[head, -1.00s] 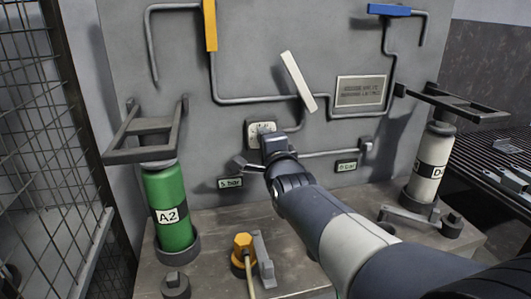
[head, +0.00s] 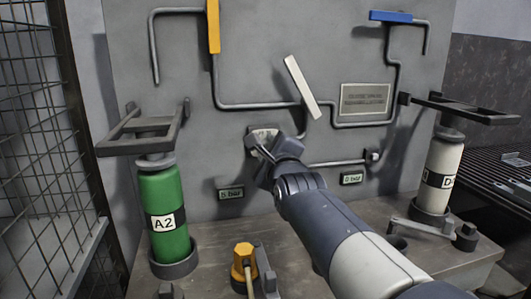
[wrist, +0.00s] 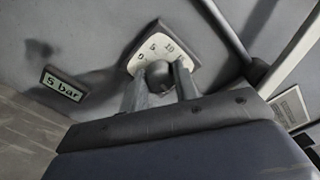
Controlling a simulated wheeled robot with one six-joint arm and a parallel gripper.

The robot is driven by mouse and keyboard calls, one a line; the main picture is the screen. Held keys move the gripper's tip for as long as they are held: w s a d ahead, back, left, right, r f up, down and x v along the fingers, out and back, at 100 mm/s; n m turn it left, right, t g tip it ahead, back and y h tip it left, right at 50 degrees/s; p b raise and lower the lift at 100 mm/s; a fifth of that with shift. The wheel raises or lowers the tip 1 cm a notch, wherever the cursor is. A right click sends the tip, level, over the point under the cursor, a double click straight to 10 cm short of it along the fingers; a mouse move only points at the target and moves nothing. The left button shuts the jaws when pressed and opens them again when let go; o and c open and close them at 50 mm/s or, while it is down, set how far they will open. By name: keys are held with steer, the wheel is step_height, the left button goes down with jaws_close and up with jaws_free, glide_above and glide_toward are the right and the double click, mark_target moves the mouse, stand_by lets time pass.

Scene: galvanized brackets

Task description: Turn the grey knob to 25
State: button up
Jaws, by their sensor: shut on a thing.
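The grey knob (wrist: 159,74) sits on a pale dial plate (wrist: 178,42) on the grey panel. The numbers 0, 5 and 10 show on the plate in the wrist view; the rest of the scale is hidden. My gripper (wrist: 160,82) is shut on the knob, with one finger on each side of it. In the head view my gripper (head: 264,153) reaches up to the dial plate (head: 262,134) and covers most of it and the knob. The knob's pointer cannot be made out, so its setting cannot be read.
A "5 bar" label (head: 230,194) is left below the dial, and a "0 bar" label (head: 352,178) is to the right. A white lever (head: 300,86) slants just above my wrist. Pipes cross the panel. Green A2 (head: 163,190) and white (head: 440,165) cylinders stand either side.

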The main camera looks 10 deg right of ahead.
stand_by(0.4)
steer(key=o, duration=1)
steer(key=shift+c, duration=0.2)
